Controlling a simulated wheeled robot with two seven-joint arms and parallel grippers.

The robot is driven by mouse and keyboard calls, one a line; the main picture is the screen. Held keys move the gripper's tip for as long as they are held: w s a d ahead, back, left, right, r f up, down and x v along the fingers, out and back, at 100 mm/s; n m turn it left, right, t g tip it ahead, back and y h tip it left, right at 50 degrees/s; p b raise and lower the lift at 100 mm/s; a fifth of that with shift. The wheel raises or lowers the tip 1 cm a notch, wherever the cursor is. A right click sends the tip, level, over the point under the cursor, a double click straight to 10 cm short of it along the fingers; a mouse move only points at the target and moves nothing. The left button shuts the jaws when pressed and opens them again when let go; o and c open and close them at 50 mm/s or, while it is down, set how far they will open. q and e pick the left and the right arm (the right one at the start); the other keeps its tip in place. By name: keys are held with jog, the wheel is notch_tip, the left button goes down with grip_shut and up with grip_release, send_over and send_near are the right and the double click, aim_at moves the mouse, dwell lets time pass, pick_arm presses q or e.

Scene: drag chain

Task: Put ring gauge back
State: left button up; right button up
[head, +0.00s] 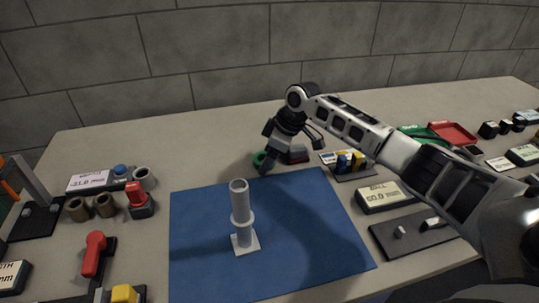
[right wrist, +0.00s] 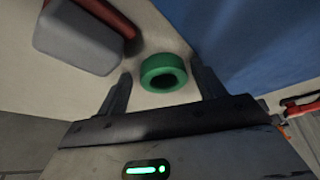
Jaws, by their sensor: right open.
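A green ring (head: 259,159), which looks like the ring gauge, lies on the table just behind the blue mat. In the right wrist view the green ring (right wrist: 164,72) sits between and just beyond the two fingertips, with its hole showing. My right gripper (head: 268,160) reaches in from the right and points down beside the ring. It also shows in the right wrist view (right wrist: 160,85) with its fingers apart and nothing held. A grey and red block (head: 294,154) stands just right of the ring, partly behind my gripper. My left gripper is not in view.
A grey post with a collar (head: 240,215) stands on the blue mat (head: 305,250). Brown rings (head: 90,207) and a red-handled fixture (head: 138,200) are at left. Green and red trays (head: 452,133) are at right. Bare table lies left of the ring.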

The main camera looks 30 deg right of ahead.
jog(key=shift+s+a+f, duration=0.1)
jog(key=shift+s+a, duration=0.05)
jog(key=shift+a, duration=0.05)
jog(key=b+v, duration=0.1)
jog(key=v, duration=1.5)
jog(key=shift+w, duration=0.2)
jog(key=shift+d, duration=0.1)
